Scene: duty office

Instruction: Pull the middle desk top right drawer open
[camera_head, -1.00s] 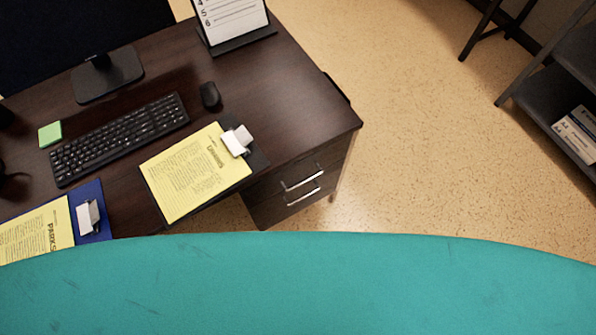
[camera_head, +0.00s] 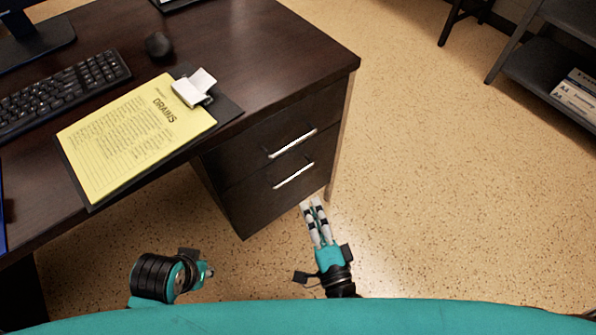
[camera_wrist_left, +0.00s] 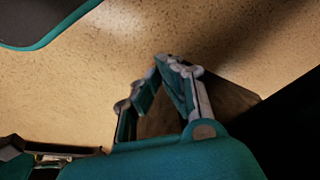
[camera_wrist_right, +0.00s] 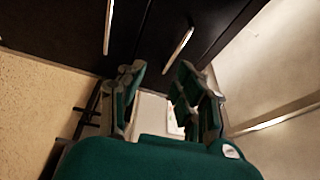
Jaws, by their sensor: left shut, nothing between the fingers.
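The dark brown desk has a drawer block on its right side. Its top drawer (camera_head: 262,136) has a silver bar handle (camera_head: 292,143) and looks closed. A lower drawer (camera_head: 265,194) with a similar handle (camera_head: 294,176) also looks closed. My right gripper (camera_head: 312,203) is open and empty, below and slightly right of the lower handle in the head view, apart from both handles. In the right wrist view the open fingers (camera_wrist_right: 158,76) point toward the dark drawer fronts, with two handles showing. My left gripper (camera_wrist_left: 168,60) is shut and empty over the floor.
A keyboard (camera_head: 62,92) and mouse (camera_head: 158,45) lie on the desktop. Open speckled floor (camera_head: 440,190) lies right of the desk. A dark shelf (camera_head: 535,75) stands at the far right.

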